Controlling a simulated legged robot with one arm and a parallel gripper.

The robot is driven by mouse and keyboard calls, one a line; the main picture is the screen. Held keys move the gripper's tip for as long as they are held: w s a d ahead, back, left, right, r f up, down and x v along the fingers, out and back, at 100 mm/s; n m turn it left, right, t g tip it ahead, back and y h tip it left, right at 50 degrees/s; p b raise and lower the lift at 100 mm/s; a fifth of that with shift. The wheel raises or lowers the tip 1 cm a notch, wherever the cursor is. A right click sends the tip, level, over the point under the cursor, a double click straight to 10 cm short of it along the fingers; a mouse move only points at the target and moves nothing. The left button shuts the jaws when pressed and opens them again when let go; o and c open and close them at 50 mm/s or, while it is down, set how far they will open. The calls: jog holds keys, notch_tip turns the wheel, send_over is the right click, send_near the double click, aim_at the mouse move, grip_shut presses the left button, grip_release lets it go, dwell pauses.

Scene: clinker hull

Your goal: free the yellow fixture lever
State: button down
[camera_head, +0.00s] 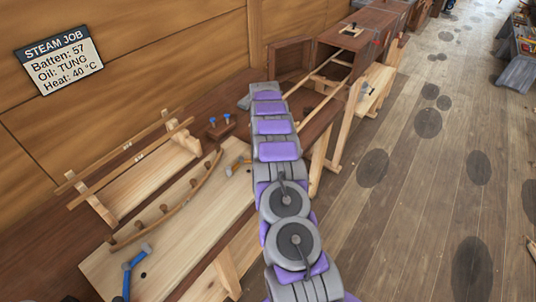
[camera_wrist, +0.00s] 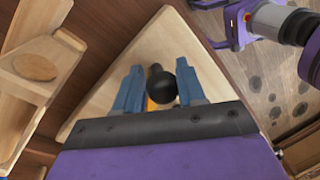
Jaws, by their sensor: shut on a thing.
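In the wrist view my gripper (camera_wrist: 160,84) has its two blue-grey fingers closed on either side of a black ball knob (camera_wrist: 163,88). A strip of the yellow fixture lever (camera_wrist: 151,104) shows beside and below the knob; the rest is hidden by the knob and gripper. Pale wood lies behind it. In the head view a yellow-orange lever part (camera_head: 236,166) shows on the light board, just left of my arm. My gripper is hidden there behind my arm.
A curved batten (camera_head: 180,203) runs along pegs on the light board (camera_head: 200,222). A wooden rack with rails (camera_head: 140,176) stands behind it. Blue-topped pegs (camera_head: 220,121) sit in a dark block near the wall. A sign (camera_head: 58,60) hangs there. Open floor lies right.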

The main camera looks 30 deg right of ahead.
jog(key=c, duration=0.8)
grip_release()
jog(key=shift+o, duration=0.2)
jog(key=w+r+p, duration=0.1)
jog(key=r+p, duration=0.7)
jog(key=w+d+r+p, duration=0.1)
jog(key=w+r+p, duration=0.1)
jog(key=r+p, duration=0.6)
jog(key=shift+w+r+p, duration=0.3)
jog(key=shift+r+p, duration=0.05)
jog(key=shift+p, duration=0.05)
